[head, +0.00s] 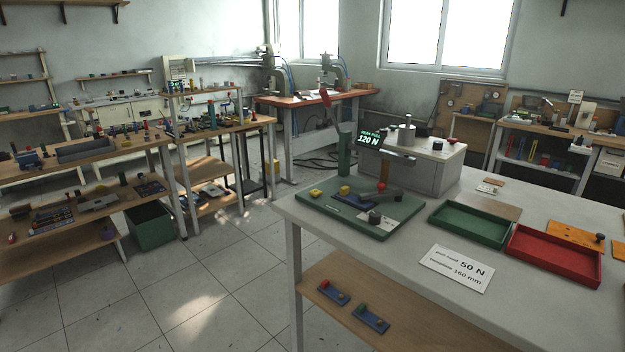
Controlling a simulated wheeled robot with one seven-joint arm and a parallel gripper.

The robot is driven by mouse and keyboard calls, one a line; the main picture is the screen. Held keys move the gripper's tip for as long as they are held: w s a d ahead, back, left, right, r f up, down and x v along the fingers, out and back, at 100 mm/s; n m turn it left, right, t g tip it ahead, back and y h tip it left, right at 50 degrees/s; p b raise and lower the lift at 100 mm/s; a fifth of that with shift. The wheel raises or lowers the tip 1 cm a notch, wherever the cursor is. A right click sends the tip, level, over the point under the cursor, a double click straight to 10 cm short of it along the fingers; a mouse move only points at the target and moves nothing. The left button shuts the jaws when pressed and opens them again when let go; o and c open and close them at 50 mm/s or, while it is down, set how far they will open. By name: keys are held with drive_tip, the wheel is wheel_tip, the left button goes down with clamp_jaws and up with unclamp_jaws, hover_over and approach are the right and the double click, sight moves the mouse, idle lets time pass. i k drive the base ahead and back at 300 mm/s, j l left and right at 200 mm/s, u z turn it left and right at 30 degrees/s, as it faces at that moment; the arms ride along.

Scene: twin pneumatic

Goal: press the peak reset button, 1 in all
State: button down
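A small dark display (370,139) with green glowing text stands above the green test fixture (350,228) on the near table. It reads 120 N, with small text above that looks like "peak pull". A red knob (452,141) sits on the grey box (425,162) behind. I cannot tell which of these is the peak reset button. My gripper is not in view.
A green tray (435,216) and a red tray (514,270) lie right of the fixture. A white card (457,268) reading 50 N and 160 mm lies in front. The table's front right is clear. Cluttered benches stand left and behind, with open floor at front left.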

sight(315, 193)
drive_tip(key=i+j+z, duration=0.1)
drive_tip(key=i+j, duration=0.45)
drive_tip(key=j, duration=0.2)
drive_tip(key=i+j+z, duration=0.25)
drive_tip(key=i+j, duration=0.25)
drive_tip(key=j, duration=0.25)
drive_tip(key=i+j+z, duration=0.1)
drive_tip(key=j, duration=0.35)
drive_tip(key=i, duration=0.1)
